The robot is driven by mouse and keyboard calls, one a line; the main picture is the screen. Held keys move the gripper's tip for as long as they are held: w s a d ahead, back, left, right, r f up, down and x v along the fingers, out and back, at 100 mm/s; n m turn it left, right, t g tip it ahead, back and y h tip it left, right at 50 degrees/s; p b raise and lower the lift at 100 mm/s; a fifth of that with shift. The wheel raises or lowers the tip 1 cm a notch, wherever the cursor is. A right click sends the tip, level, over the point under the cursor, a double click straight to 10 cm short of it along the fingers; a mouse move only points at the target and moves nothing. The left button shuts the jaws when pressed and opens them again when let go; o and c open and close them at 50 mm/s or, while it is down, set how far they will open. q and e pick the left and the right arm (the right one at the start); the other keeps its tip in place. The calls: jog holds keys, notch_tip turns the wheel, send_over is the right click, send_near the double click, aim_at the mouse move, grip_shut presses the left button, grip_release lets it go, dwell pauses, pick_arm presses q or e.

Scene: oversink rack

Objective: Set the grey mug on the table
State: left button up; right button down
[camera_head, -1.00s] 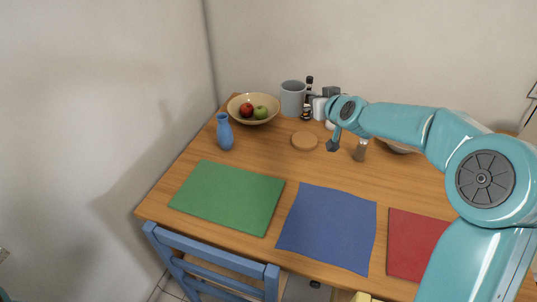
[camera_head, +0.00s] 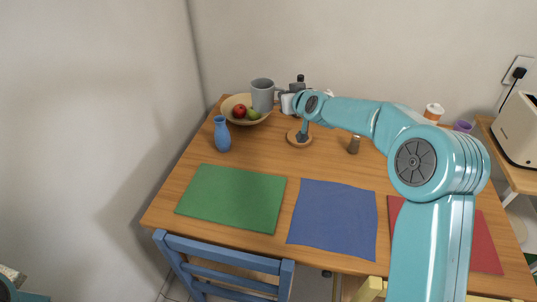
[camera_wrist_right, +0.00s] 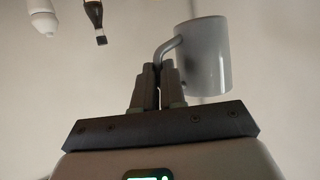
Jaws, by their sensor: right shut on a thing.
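The grey mug (camera_head: 262,95) is at the back left of the table (camera_head: 180,165) in the head view, overlapping the right part of the fruit bowl. My right gripper (camera_head: 286,101) reaches it from the right and is shut on its handle. In the right wrist view the gripper (camera_wrist_right: 158,78) is closed on the handle of the mug (camera_wrist_right: 207,58), with plain wall behind. The mug looks held up off the table, but its exact height is hard to tell.
The wooden bowl (camera_head: 230,113) holds red and green fruit. Green (camera_head: 230,198), blue (camera_head: 333,218) and red (camera_head: 485,240) mats lie in front. Bottles stand behind my right gripper.

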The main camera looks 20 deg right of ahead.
notch_tip(320, 180, down, 20)
jog(key=b, duration=0.7)
jog(key=shift+w+d, duration=0.1)
jog(key=shift+r, duration=0.2)
jog(key=shift+f+b, duration=0.15)
jog(key=shift+b, duration=0.15)
jog(key=c, duration=1.6)
grip_release()
jog(key=shift+f, duration=0.15)
jog(key=shift+c, duration=0.2)
jog(key=o, duration=0.4)
jog(key=shift+o, duration=0.2)
